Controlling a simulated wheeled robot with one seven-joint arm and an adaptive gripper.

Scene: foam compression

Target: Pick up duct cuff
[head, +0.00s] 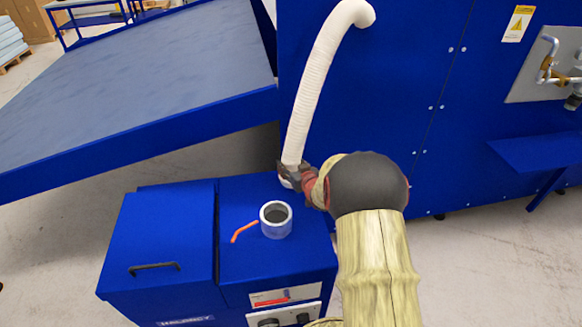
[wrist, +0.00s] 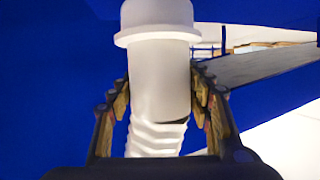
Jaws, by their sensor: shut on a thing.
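The duct cuff (wrist: 160,80) is a smooth white cylinder with a wider rim, at the end of the ribbed white hose (head: 318,75). In the wrist view it stands upright between the two fingers of my gripper (wrist: 162,92). My gripper, also in the head view (head: 296,178), is shut on the cuff, with a finger on each side. In the head view the cuff hangs at the hose's lower end, near the back of the blue box's top, and the fingers partly hide it. I cannot tell whether it touches the box.
A grey-white round port (head: 275,229) with an orange lever (head: 243,232) sits on the blue box (head: 238,262), in front of the cuff. A large blue cabinet (head: 410,70) stands behind. A sloping grey-topped table (head: 140,75) with a blue edge is at left.

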